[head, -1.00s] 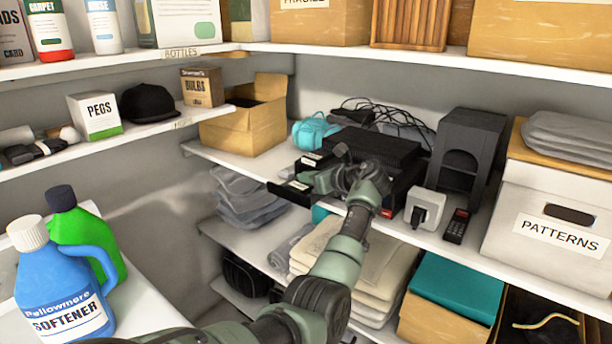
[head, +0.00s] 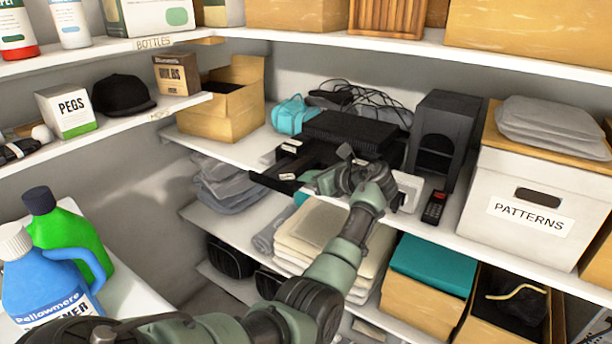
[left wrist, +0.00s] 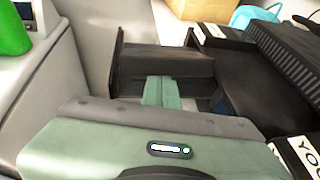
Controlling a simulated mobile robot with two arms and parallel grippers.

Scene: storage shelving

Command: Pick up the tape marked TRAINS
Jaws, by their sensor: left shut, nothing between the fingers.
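My left gripper (head: 316,181) is shut and empty in front of the black stack on the middle shelf. Its green fingers (left wrist: 160,92) show in the left wrist view, close to a dark block (left wrist: 165,68); I cannot tell whether they touch it. Small black tapes with white labels (head: 290,147) lie at the left of the stack; two label ends (left wrist: 205,35) show in the left wrist view. Another black tape (left wrist: 303,152) at lower right has a partly visible label starting "YO". I cannot read TRAINS on any label. My right gripper is not in view.
A black ribbed device (head: 345,130) tops the stack. A dark grey speaker-like box (head: 440,142), a remote (head: 434,207) and a white box marked PATTERNS (head: 530,190) stand to the right. An open carton (head: 222,115) stands left.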

